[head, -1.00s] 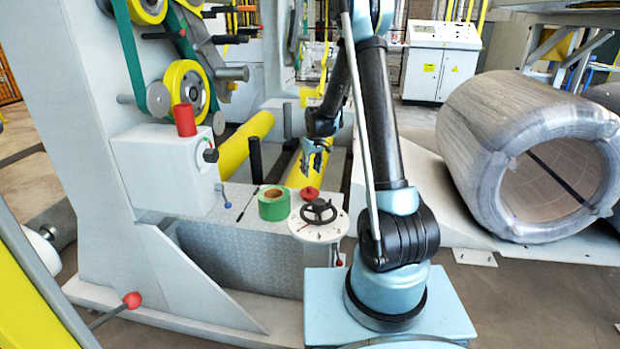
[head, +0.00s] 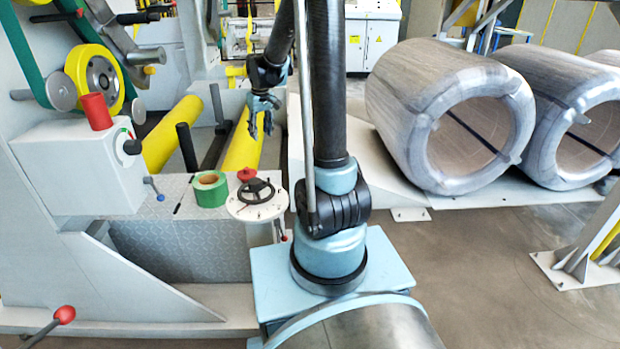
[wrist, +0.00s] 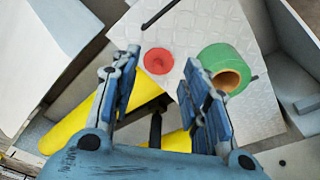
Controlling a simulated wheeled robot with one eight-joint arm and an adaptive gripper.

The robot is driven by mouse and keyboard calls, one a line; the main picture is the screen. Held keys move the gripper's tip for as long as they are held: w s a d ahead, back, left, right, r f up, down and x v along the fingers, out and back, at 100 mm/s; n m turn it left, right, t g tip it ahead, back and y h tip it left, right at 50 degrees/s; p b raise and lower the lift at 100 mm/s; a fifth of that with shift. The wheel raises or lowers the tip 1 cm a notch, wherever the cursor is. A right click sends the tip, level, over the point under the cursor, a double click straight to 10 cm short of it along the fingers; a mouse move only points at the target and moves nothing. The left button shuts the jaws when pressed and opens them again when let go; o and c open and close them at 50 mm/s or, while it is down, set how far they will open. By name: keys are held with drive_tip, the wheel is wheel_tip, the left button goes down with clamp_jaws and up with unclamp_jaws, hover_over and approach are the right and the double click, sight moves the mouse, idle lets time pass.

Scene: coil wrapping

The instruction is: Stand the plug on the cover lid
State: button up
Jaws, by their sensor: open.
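A small red plug (head: 246,174) stands on the patterned metal plate between a green tape roll and a black handwheel. In the wrist view the plug (wrist: 158,61) appears as a red disc from above, beyond and between my fingertips. My gripper (head: 262,112) is open and empty, above and behind the plug in the head view, clear of it. In the wrist view its two fingers (wrist: 160,78) are spread apart. I cannot tell for sure which surface is the cover lid; the white box at left has a flat top (head: 65,136) bearing a red cylinder.
The green tape roll (head: 210,189) sits beside the plug. The handwheel (head: 256,191) is on a white round disc at the plate's right. A dark post (head: 187,147) and yellow rollers (head: 172,133) lie behind. Large wrapped coils (head: 450,115) stand at right.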

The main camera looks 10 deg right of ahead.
drive_tip(key=s+d+r+m, duration=0.1)
drive_tip(key=s+d, duration=0.2)
drive_tip(key=s, duration=0.6)
drive_tip(key=s+d+r+m, duration=0.1)
drive_tip(key=s+d+r, duration=0.15)
drive_tip(key=s, duration=0.65)
drive_tip(key=s+d+r+m, duration=0.15)
drive_tip(key=s+d, duration=0.25)
drive_tip(key=s, duration=0.4)
drive_tip(key=s+d+f+m, duration=0.1)
drive_tip(key=s+f, duration=0.4)
drive_tip(key=s, duration=0.4)
drive_tip(key=shift+f+t+h, duration=0.3)
drive_tip(key=shift+f, duration=0.05)
drive_tip(key=shift+m, duration=0.25)
drive_tip(key=shift+w+f, duration=0.2)
drive_tip(key=shift+w, duration=0.2)
